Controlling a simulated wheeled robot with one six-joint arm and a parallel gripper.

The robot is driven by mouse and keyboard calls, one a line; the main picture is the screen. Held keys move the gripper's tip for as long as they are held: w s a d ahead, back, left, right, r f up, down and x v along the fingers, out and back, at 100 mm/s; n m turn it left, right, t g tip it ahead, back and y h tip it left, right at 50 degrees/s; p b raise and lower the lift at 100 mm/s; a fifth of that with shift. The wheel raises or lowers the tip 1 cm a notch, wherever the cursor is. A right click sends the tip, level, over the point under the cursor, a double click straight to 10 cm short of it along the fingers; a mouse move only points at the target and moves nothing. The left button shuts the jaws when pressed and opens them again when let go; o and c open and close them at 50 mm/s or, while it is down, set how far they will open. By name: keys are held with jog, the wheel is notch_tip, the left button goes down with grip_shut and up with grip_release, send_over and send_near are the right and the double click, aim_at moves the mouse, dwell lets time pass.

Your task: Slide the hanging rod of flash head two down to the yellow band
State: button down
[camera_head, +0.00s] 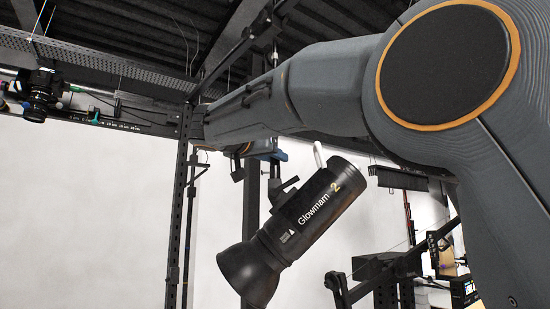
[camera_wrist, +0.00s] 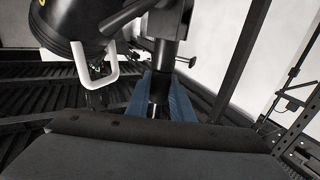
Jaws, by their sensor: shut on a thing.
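Flash head two (camera_head: 303,220) is a black cylinder marked "Glowmam 2" in the head view. It hangs tilted, its flared end down to the left, with a white handle at its upper end. In the wrist view the flash head (camera_wrist: 75,20) and its white handle (camera_wrist: 97,75) fill the upper left. My gripper (camera_wrist: 161,95) has blue fingers on both sides of the black hanging rod (camera_wrist: 159,88) and is shut on it. In the head view my gripper (camera_head: 270,154) is just above the flash head, partly hidden by my arm. I cannot make out a yellow band on the rod.
A side knob (camera_wrist: 192,61) sticks out by the rod. A dark perforated upright (camera_head: 178,215) stands left of the flash head. Another device (camera_head: 40,95) hangs at the far left. Black equipment (camera_head: 385,270) stands at lower right. The lower left, before the white wall, looks clear.

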aim_at(272, 174)
notch_tip(272, 174, down, 5)
jog(key=b, duration=0.6)
jog(key=shift+f+b, duration=0.1)
jog(key=shift+b, duration=0.3)
jog(key=c, duration=1.6)
grip_release()
jog(key=shift+o, duration=0.2)
jog(key=b+v, duration=0.2)
jog(key=v, duration=0.5)
jog(key=shift+s+a, duration=0.2)
jog(key=shift+s, duration=0.15)
